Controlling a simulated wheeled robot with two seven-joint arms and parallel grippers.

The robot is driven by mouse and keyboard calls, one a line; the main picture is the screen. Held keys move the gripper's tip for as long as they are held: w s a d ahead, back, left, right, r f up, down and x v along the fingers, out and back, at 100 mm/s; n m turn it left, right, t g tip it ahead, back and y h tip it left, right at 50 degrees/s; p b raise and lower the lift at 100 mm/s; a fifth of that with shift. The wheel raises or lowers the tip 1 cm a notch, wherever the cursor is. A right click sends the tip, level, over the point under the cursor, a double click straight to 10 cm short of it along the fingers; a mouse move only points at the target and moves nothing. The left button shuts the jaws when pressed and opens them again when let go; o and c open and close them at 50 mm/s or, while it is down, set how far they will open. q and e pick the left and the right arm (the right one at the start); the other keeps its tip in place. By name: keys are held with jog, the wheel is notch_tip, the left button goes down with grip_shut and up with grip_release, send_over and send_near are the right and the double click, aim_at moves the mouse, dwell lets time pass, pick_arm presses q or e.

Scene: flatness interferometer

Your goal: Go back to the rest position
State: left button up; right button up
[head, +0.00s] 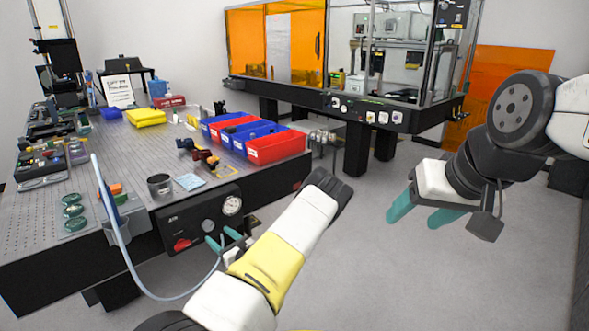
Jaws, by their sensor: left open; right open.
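My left gripper (228,240) shows teal fingertips near the front edge of the optical table, in front of its black gauge panel. It is open, and I see nothing between its fingers. Its white and yellow forearm hides part of the gripper body. My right gripper (422,214) is at the right, over clear floor. Its teal fingers are apart and empty, pointing down and to the left.
The perforated optical table (115,183) fills the left, with red and blue bins (275,148), a dark cup (160,186) and a yellow tray (146,117). A pale hose (121,253) loops off its front edge. An enclosed bench (352,108) stands behind. Grey floor is free at centre right.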

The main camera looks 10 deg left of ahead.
pick_arm(q)
jog(key=s+r+n+g+h, duration=0.3)
jog(key=s+r+n+g, duration=0.9)
jog(key=s+r+n, duration=0.3)
jog(key=s+d+r+n+t+h, duration=0.3)
jog(key=s+d+r+h, duration=0.4)
jog(key=d+r, duration=0.3)
jog(key=s+d+r+n+t+h, duration=0.4)
jog(key=s+d+r+n+h, duration=0.2)
jog(key=s+d+r, duration=0.3)
jog(key=d+r, duration=0.2)
jog(key=d, duration=0.1)
jog(key=shift+r+t+h, duration=0.15)
jog(key=shift+t+h, duration=0.15)
jog(key=shift+h, duration=0.1)
